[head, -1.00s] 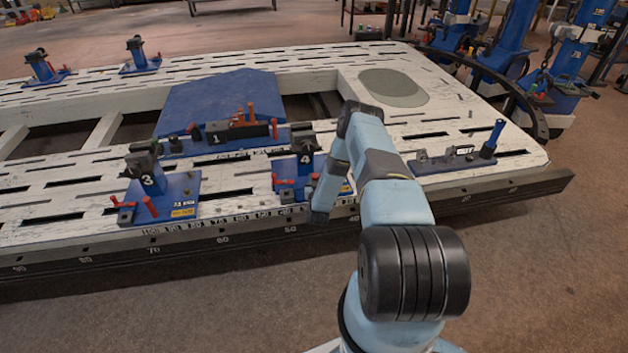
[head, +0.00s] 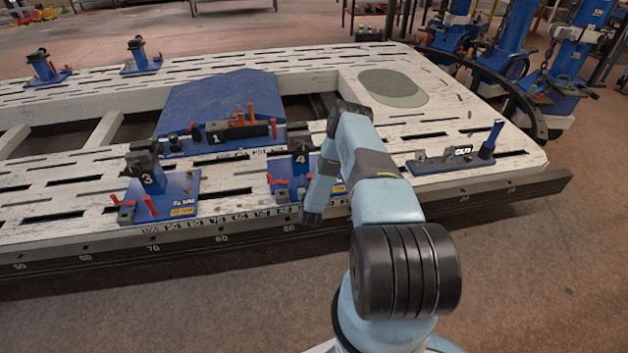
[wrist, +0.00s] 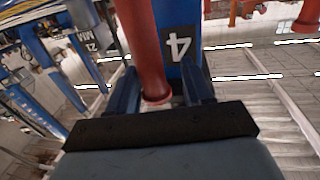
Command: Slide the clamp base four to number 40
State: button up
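Clamp base four (head: 300,161) is a blue stand with a black plate marked 4, upright on the near strip of the white slotted bench (head: 65,205). My gripper is mostly hidden behind my forearm in the head view, at the right side of this clamp. In the wrist view my gripper (wrist: 160,92) has its two fingers on either side of a red handle (wrist: 150,50), close against it, with the 4 plate (wrist: 178,45) just beyond. A number scale (head: 220,218) runs along the bench's near edge; the clamp's exact reading is too small to tell.
Clamp base three (head: 150,182) stands to the left on the same strip, with bare bench between. Base one (head: 215,140) lies behind. A blue-handled unit (head: 470,158) stands to the right. The dark front rail (head: 190,240) borders the floor.

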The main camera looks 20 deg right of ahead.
jog(key=shift+s+d, duration=0.1)
jog(key=shift+d, duration=0.05)
jog(key=v, duration=1.3)
jog(key=shift+s+a, duration=0.25)
jog(key=shift+a, duration=0.05)
